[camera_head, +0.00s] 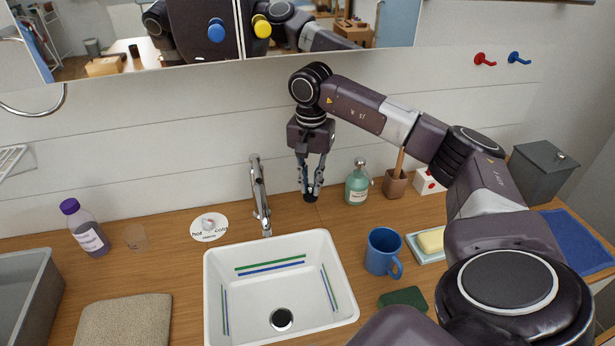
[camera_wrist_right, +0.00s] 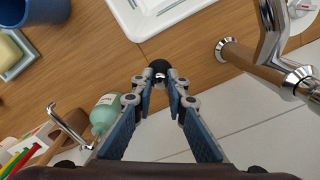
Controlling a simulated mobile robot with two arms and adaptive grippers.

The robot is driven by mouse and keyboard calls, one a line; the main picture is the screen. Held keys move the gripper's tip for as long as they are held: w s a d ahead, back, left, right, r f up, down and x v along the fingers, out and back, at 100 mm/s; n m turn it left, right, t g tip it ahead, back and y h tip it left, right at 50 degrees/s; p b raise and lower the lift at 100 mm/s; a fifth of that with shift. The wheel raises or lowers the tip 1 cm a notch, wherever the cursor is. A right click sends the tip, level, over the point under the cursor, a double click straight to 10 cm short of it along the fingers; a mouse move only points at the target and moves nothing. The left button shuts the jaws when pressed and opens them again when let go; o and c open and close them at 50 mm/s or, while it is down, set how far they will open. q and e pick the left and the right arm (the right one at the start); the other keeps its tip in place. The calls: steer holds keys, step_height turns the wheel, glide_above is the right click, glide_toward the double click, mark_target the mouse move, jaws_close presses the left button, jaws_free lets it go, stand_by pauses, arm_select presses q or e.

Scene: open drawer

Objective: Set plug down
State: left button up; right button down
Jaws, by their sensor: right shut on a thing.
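My right gripper (camera_head: 312,188) points down over the wooden counter behind the sink, between the faucet and the green soap bottle. Its fingertips are shut on a small black plug (camera_head: 310,197). In the right wrist view the dark round plug (camera_wrist_right: 158,67) shows between the fingertips. The plug is at or just above the counter; I cannot tell whether it touches. The white sink (camera_head: 340,293) is in front, with its drain (camera_head: 281,319) open at the bottom. My left gripper is not in view.
The faucet (camera_head: 259,195) stands left of the gripper, the soap bottle (camera_head: 357,187) and a brush holder (camera_head: 395,184) right. A blue mug (camera_head: 381,250) and a soap dish (camera_head: 424,257) are nearer. Bare wood (camera_head: 330,215) lies between sink and bottle.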

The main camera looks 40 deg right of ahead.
steer(key=w+f+b, duration=0.1)
steer(key=w+d+f+b, duration=0.1)
steer(key=shift+w+d+f, duration=0.15)
steer(key=shift+w+f, duration=0.15)
step_height(320, 180, down, 4)
steer(key=b, duration=0.4)
steer(key=shift+f, duration=0.1)
steer(key=shift+f+b, duration=0.25)
steer(key=shift+b, duration=0.05)
steer(key=shift+w+d+r, duration=0.1)
steer(key=shift+w, duration=0.05)
steer(key=c, duration=1.9)
jaws_free()
